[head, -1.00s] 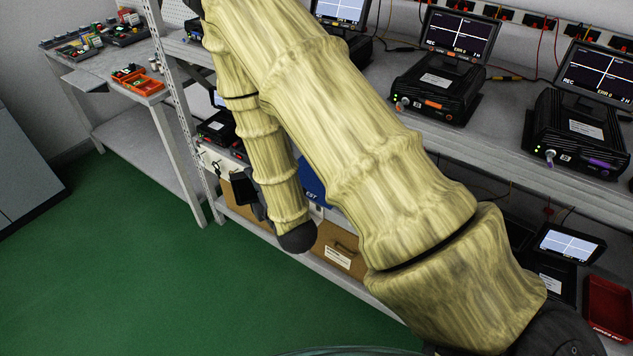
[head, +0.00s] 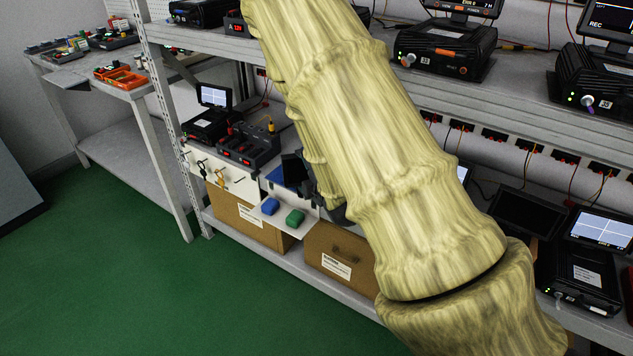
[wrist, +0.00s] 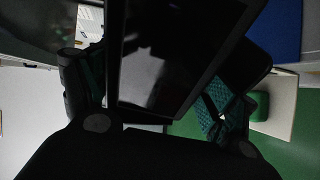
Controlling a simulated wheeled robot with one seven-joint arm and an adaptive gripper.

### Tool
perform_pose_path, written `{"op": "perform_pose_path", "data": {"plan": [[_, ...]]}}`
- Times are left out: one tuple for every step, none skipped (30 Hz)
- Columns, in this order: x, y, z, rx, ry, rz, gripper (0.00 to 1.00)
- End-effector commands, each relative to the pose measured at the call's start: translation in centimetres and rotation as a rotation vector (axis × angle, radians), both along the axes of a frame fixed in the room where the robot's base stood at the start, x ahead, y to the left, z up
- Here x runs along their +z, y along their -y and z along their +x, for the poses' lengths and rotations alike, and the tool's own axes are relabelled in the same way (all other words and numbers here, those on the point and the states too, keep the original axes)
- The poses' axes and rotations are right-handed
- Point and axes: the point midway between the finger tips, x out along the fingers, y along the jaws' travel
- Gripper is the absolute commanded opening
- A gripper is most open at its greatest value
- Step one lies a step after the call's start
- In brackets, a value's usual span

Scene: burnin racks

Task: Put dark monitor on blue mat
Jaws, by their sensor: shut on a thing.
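The dark monitor (wrist: 175,55), a black slab with a glossy screen, fills the middle of the wrist view. My gripper (wrist: 160,85) is shut on it, with a finger on each side. In the head view a dark panel that looks like this monitor (head: 293,169) shows just left of my arm, and my gripper is mostly hidden behind the arm. The blue mat (head: 273,177) lies at the end of the lower shelf, partly covered by the dark panel. The mat also shows at the top right of the wrist view (wrist: 273,28). I cannot tell whether the monitor touches it.
A blue block (head: 270,206) and a green block (head: 295,217) sit on a white ledge before the mat. Black instruments (head: 248,146) stand to its left. Cardboard boxes (head: 335,252) are below. A red bin (head: 627,310) is at the right. The green floor at left is clear.

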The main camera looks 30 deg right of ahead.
Motion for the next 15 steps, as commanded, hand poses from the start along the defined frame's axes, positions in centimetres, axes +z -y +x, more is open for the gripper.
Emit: {"op": "perform_pose_path", "data": {"plan": [[-0.7, 0.6, 0.0, -0.005, 0.003, 0.000, 0.44], [-0.7, 0.9, 0.0, -0.008, 0.002, 0.000, 0.44], [-0.8, 1.2, -0.1, -0.011, 0.001, 0.000, 0.44], [-0.8, 1.4, -0.1, -0.012, 0.000, 0.000, 0.44], [-0.8, 1.6, -0.1, -0.015, 0.000, 0.001, 0.44], [-0.9, 1.7, -0.1, -0.016, 0.000, 0.000, 0.44], [-0.9, 1.9, -0.1, -0.017, 0.000, 0.001, 0.44], [-0.9, 2.0, 0.0, -0.018, 0.000, 0.001, 0.44], [-0.8, 2.2, 0.3, -0.018, 0.001, 0.002, 0.44], [-0.8, 2.4, 0.5, -0.019, 0.002, 0.001, 0.44], [-0.8, 2.6, 0.9, -0.019, 0.002, 0.001, 0.44], [-0.9, 3.0, 1.3, -0.019, 0.001, 0.001, 0.44], [-0.9, 3.3, 1.8, -0.020, 0.002, 0.002, 0.44], [-0.9, 3.6, 2.3, -0.019, 0.003, 0.002, 0.44], [-1.1, 4.1, 2.9, -0.019, 0.002, 0.002, 0.44]]}}
